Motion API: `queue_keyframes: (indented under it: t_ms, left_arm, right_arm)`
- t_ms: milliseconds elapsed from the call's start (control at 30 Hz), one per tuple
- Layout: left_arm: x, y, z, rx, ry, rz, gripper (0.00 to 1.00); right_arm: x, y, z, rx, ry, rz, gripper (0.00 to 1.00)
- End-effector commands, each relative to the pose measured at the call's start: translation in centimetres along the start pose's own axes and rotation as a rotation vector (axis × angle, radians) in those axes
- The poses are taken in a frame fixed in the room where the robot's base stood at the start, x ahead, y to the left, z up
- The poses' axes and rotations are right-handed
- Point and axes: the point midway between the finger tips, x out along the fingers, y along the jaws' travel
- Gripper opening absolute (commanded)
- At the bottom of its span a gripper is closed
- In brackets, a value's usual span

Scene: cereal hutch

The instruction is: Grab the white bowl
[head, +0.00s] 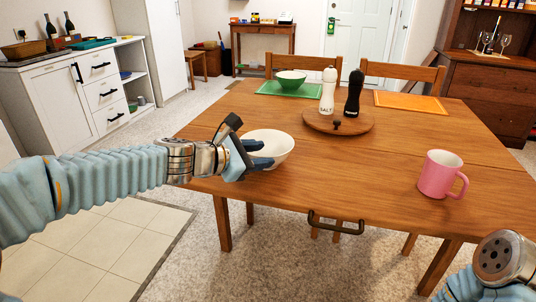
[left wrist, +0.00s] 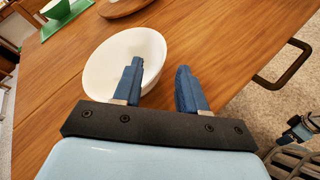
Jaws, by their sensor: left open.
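In the left wrist view the bowl (left wrist: 118,62) lies beyond the open fingers (left wrist: 160,85). One finger overlaps the bowl's side and the other is to the right of it, over the table. I cannot tell whether a finger touches the bowl. My right arm shows at the lower right of the head view, but its gripper is out of view.
The wooden table (head: 365,205) has a pink mug (head: 441,175) at right. A round wooden board (head: 312,121) holds a white salt shaker (head: 328,92) and a black shaker (head: 353,93). A green bowl (head: 291,80) sits farther back. The table's front middle is clear.

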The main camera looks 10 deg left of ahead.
Motion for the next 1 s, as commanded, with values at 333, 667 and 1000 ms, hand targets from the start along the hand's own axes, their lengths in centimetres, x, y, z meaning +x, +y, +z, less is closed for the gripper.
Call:
queue_keyframes:
  t_ms: [333, 667, 1000]
  left_arm:
    - [4.0, -0.1, -0.3, 0.0, 0.001, -0.002, 0.41]
    - [7.5, -0.1, -0.3, 0.002, 0.001, 0.001, 0.41]
    - [7.5, -0.1, -0.3, 0.002, 0.002, 0.001, 0.14]
  right_arm:
    - [0.4, 0.2, 0.0, 0.001, 0.001, 0.001, 0.43]
    - [0.5, 0.2, 0.0, 0.001, 0.001, 0.001, 0.43]
    - [0.5, 0.2, 0.0, 0.001, 0.001, 0.001, 0.43]
